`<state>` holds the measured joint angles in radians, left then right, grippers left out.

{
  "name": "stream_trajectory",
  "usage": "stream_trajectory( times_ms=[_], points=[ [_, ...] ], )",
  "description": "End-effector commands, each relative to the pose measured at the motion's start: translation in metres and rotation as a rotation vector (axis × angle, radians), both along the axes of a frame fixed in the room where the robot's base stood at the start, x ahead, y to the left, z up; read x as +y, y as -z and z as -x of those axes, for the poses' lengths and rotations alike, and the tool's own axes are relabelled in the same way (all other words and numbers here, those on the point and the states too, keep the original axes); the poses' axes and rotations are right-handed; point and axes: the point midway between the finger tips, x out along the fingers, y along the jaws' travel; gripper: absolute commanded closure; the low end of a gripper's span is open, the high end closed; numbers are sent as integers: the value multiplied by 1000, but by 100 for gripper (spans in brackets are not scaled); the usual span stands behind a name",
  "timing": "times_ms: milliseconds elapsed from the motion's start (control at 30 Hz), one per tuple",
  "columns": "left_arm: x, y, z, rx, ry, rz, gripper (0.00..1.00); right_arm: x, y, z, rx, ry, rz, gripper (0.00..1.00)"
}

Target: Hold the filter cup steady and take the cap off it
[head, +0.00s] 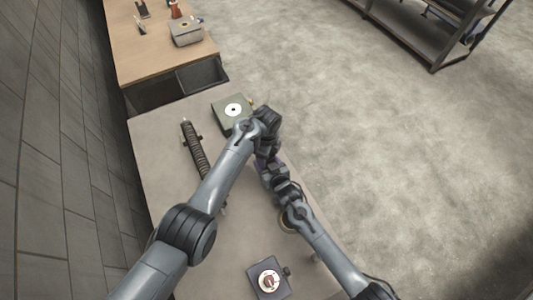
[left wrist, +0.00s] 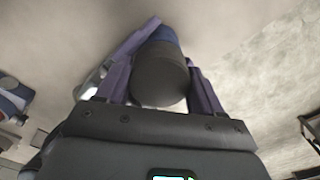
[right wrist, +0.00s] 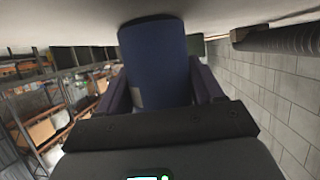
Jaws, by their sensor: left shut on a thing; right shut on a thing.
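The filter cup (right wrist: 156,62) is a blue cylinder in the right wrist view. My right gripper (right wrist: 160,85) is shut on it, with one finger on each side. In the left wrist view, a dark grey cylindrical cap (left wrist: 160,78) faces the camera, and a blue part of the cup (left wrist: 164,36) shows beyond it. My left gripper (left wrist: 168,65) is shut around the dark cap, a finger on each side. In the head view the two arms meet over the bench, and they hide the cup and cap. I cannot tell whether the cap is still seated.
On the grey bench (head: 165,130) lie a ribbed dark tube (head: 194,150), a green box with a white disc (head: 220,105) and a dark square block with a round fitting (head: 268,290). A wooden table (head: 140,60) stands behind. Open floor lies right.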

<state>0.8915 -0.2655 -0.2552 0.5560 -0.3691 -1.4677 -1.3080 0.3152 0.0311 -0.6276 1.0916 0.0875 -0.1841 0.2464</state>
Motion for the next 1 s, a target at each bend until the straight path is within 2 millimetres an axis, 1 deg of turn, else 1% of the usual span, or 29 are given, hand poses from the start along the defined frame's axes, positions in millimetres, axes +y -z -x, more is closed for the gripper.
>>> stream_trajectory(
  times_ms=[67,300,333,467,767,867,1000],
  points=[
    [0,0,0,-1,-51,0,70,0,1,0,1,0,0,100],
    [0,0,0,-1,-54,0,70,0,1,0,1,0,0,100],
    [0,0,0,-1,-54,0,29,0,1,0,1,0,0,100],
    [0,0,0,0,-53,0,9,0,1,0,1,0,0,100],
    [-1,-3,1,3,-51,0,8,-2,1,0,1,3,2,100],
    [-2,-12,1,2,-49,1,8,-2,1,0,2,4,3,100],
    [-3,-29,1,0,-49,2,8,-2,2,0,5,3,5,100]
  ],
)
